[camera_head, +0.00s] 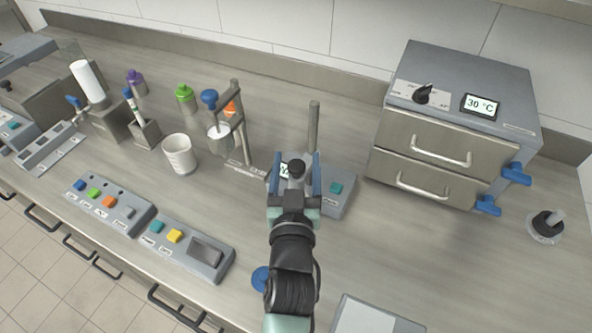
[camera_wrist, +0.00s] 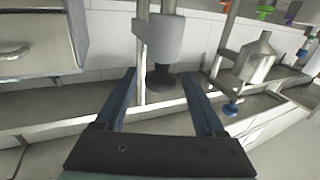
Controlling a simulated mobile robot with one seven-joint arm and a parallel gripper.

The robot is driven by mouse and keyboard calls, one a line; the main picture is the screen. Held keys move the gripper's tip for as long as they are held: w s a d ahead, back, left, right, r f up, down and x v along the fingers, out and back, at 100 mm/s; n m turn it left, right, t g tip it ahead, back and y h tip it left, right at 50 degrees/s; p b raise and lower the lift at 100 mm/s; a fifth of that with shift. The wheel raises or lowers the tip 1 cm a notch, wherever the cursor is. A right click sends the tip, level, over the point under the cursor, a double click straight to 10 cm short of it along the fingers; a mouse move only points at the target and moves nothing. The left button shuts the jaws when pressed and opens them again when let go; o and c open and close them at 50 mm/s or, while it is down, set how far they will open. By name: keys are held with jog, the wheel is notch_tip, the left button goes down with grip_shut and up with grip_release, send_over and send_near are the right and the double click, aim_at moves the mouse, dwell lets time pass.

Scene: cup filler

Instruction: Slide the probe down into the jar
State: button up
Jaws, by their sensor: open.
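The probe's grey holder (camera_wrist: 165,40) sits on an upright metal rod (camera_head: 313,127), with a black knob (camera_head: 296,167) on top. The wrist view is upside down; there the knob (camera_wrist: 160,78) points towards my gripper. A pale cylindrical piece (camera_wrist: 162,6) shows on the holder's far side from the knob, cut off by the frame edge. My gripper (camera_head: 296,172) is open, with one blue finger on each side of the knob. The fingers appear apart from it. I cannot pick out the jar; my gripper hides the area under the holder.
A grey meter base with a teal button (camera_head: 336,187) stands by the rod. A funnel stand (camera_head: 240,125) and white beaker (camera_head: 180,154) are to the left. A grey oven (camera_head: 455,125) is at right. Button panels (camera_head: 185,247) line the front left. Counter between base and oven is clear.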

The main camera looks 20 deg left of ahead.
jog(key=b+v, duration=0.2)
jog(key=v, duration=1.1)
jog(key=shift+b, duration=0.4)
jog(key=shift+r, duration=0.1)
jog(key=w+d+r+t+p, duration=0.1)
jog(key=w+r+t+p, duration=0.35)
jog(key=r, duration=1.05)
jog(key=s+d+r+m+t+h, duration=0.1)
jog(key=d+r+t+h, duration=0.1)
jog(key=r, duration=0.9)
jog(key=s+d+r+m+t+h, duration=0.1)
jog(key=d+r, duration=0.4)
jog(key=r, duration=0.7)
jog(key=s+d+r+m+t+h, duration=0.2)
jog(key=d+r+t+h, duration=0.1)
jog(key=r, duration=0.8)
jog(key=shift+d+r+p, duration=0.3)
